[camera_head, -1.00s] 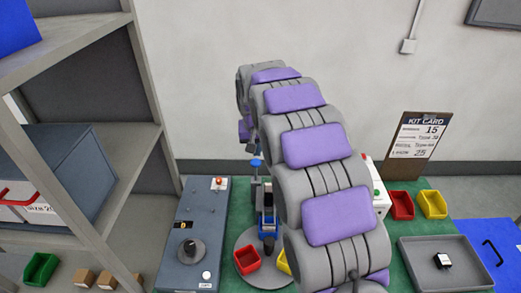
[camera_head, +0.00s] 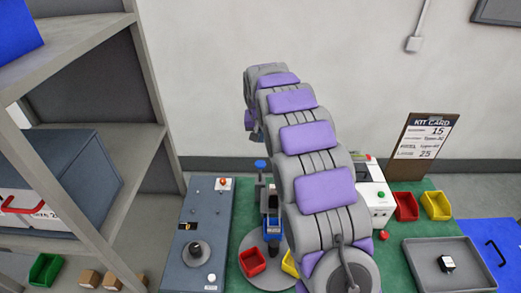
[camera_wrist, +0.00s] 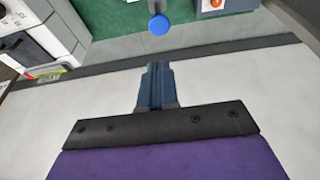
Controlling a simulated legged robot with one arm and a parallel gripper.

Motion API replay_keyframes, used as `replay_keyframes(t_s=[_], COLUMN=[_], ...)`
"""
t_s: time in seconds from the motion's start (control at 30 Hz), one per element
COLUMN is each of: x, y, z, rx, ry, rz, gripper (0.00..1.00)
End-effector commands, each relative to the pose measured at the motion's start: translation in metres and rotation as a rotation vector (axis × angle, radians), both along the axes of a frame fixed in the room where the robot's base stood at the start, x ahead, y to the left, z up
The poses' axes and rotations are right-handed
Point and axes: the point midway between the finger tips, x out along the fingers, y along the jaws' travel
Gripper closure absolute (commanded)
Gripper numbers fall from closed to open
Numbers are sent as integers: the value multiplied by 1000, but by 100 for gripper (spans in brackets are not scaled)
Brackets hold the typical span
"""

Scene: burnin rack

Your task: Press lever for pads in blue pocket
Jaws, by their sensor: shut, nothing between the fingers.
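The lever (camera_head: 260,166) has a round blue top on a dark upright post behind the turntable. Its blue knob (camera_wrist: 158,25) also shows at the top of the wrist view, beyond my fingertips and apart from them. My gripper (camera_wrist: 153,66) is shut and empty, with the pale wall behind it. In the head view my arm hides most of the gripper, which is above and behind the lever. A blue bin-like part (camera_head: 272,240) shows at the front of the post, between a red bin and a yellow bin. Its contents are too small to tell.
The grey turntable (camera_head: 249,282) carries the red bin (camera_head: 252,262) and yellow bin (camera_head: 289,265). A grey control box (camera_head: 203,230) stands left, a white machine (camera_head: 379,205) right. A grey tray (camera_head: 425,279) lies front right. The wall (camera_head: 370,80) is close behind.

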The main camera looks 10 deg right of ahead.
Motion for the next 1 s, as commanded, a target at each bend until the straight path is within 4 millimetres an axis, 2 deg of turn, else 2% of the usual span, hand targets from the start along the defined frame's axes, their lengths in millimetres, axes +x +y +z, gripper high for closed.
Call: replay_keyframes(t_s=[0.27, 0.63, 0.73, 0.83, 1.0], x=[8, 28, 26, 26, 27], y=[-2, -6, -6, -6, -5], z=[-30, -99, -117, -127, -133], rx=[0, 0, 0, 0, 0], ry=[4, 4, 8, 3, 0], rz=[0, 0, -1, 0, 0], gripper=[100, 100, 100, 100, 100])
